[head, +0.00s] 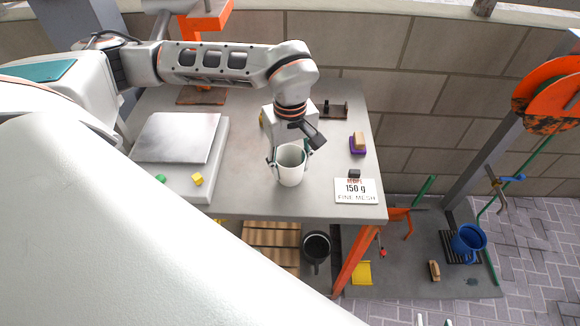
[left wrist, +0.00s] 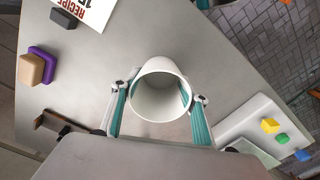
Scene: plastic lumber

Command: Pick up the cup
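The white cup (head: 291,171) stands upright on the grey table (head: 247,196), toward its front edge. In the left wrist view the cup (left wrist: 160,104) shows its open, seemingly empty mouth between my fingers. My left gripper (head: 290,156) reaches down over the cup from behind, with one finger on each side of it. In the left wrist view the teal finger pads of my left gripper (left wrist: 160,112) flank the cup, with what looks like a narrow gap at each side. Whether either pad touches the wall is hard to tell. My right gripper is not in view.
A recipe sign (head: 356,191) stands right of the cup. A purple and tan block (head: 357,144) sits near the right edge. A grey scale-like platform (head: 180,138), with yellow (head: 197,179) and green cubes, lies left. A dark bucket (head: 316,248) is below the table.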

